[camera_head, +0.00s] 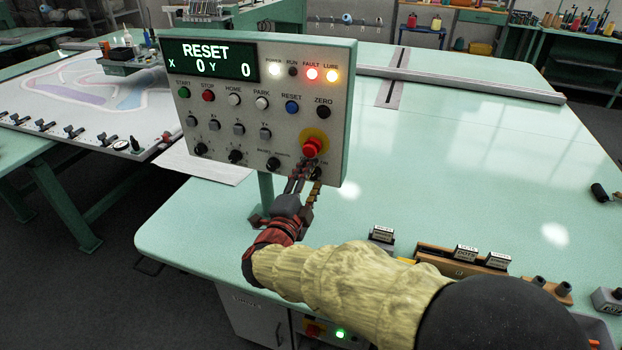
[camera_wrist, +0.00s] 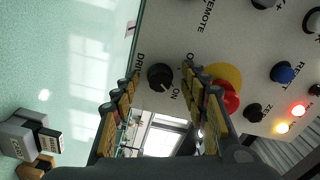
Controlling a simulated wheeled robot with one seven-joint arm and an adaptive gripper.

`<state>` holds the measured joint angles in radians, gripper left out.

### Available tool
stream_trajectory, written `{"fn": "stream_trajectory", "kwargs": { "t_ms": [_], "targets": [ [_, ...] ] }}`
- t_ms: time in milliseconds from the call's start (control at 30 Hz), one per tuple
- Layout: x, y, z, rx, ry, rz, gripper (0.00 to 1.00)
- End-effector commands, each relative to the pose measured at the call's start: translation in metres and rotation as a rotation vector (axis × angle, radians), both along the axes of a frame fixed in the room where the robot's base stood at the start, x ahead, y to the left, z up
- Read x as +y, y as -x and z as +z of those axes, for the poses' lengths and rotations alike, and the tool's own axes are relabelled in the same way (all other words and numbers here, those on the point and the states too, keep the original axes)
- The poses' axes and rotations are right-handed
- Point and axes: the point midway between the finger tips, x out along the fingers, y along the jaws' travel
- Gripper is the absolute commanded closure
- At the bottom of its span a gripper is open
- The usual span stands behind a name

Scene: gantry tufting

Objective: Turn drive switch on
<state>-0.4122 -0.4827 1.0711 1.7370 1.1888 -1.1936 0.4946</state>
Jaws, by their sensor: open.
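The drive switch (camera_wrist: 160,77) is a round black knob with DRIVE and ON printed beside it. In the wrist view it lies between the two fingertips of my gripper (camera_wrist: 161,86), which are open and apart from each other. I cannot tell whether the fingers touch the knob, nor which way it points. In the head view my gripper (camera_head: 306,178) reaches up to the lower right corner of the grey control panel (camera_head: 225,137), where its fingers largely hide the switch. The panel display (camera_head: 210,59) reads RESET, X 0, Y 0.
A red emergency button on a yellow disc (camera_head: 313,144) sits just above the switch, close to my fingers. Fault (camera_head: 311,73) and lure (camera_head: 332,76) lamps are lit. Several black knobs line the panel's lower row. The green table (camera_head: 440,165) is largely clear.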

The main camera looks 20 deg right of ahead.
Motion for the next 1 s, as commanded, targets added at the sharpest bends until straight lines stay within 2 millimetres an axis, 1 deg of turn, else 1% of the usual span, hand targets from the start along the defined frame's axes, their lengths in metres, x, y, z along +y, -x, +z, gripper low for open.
{"fn": "stream_trajectory", "kwargs": {
  "t_ms": [167, 267, 500, 700, 833, 1000],
  "targets": [
    [0.008, 0.009, 0.000, 0.001, -0.001, 0.003, 0.56],
    [0.018, 0.022, 0.000, 0.000, 0.000, 0.004, 0.56],
    [0.046, 0.060, 0.000, 0.000, 0.000, 0.005, 0.56],
    [0.063, 0.084, 0.000, -0.001, 0.000, 0.004, 0.56],
    [0.069, 0.093, 0.000, 0.000, -0.001, 0.002, 0.56],
    [0.071, 0.097, 0.000, -0.001, 0.001, 0.000, 0.56]
  ]
}}
